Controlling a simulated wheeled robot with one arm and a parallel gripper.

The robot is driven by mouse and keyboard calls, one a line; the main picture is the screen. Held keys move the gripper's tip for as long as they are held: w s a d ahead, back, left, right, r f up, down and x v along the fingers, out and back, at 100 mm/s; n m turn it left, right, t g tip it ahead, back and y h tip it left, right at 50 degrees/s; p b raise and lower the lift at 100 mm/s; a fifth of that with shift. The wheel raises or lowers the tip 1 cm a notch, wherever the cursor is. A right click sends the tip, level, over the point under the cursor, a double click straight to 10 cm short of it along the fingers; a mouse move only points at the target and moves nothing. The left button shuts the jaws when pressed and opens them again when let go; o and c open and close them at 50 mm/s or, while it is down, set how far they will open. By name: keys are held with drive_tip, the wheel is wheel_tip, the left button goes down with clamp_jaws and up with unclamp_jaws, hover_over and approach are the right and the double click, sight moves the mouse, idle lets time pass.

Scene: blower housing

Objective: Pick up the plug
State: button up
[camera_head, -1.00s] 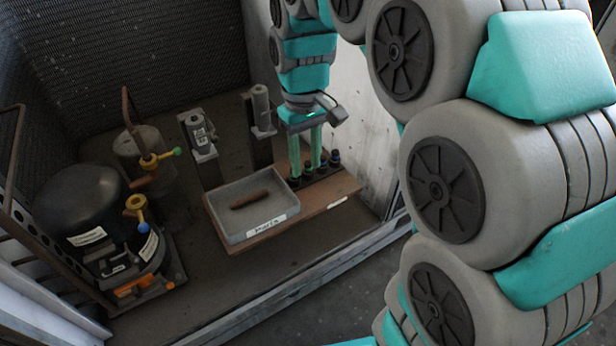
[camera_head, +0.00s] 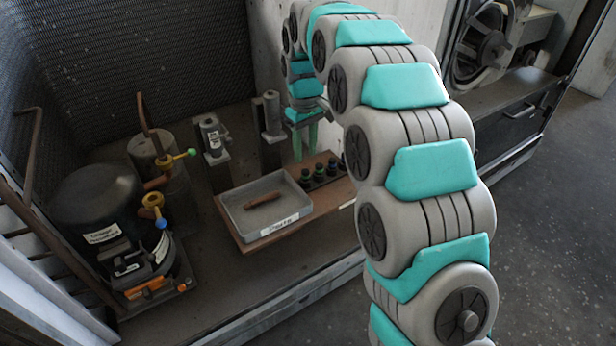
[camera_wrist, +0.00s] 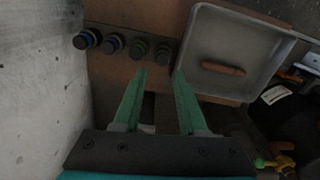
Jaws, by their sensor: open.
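Several small dark round plugs, some with green or blue rings, stand in a row on a dark holder; one plug (camera_head: 305,175) is at its left end in the head view. The row also shows in the wrist view, where one plug (camera_wrist: 138,48) sits just beyond the left fingertip. My gripper (camera_head: 305,154) points down behind the row. In the wrist view its green fingers (camera_wrist: 158,74) are apart with nothing between them. The tips appear short of the two nearest plugs. I cannot tell which plug is meant or the exact height gap.
A grey parts tray (camera_head: 285,222) holding a brown cylinder (camera_head: 262,201) lies beside the row on a brown board. Two upright posts stand behind. A black compressor (camera_head: 95,205) and valves are at the left. A pale wall stands close to the gripper.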

sight(306, 171)
drive_tip(key=f, duration=0.5)
drive_tip(key=shift+s+f, duration=0.3)
drive_tip(key=shift+f, duration=0.05)
drive_tip(key=shift+c, duration=0.3)
clamp_jaws()
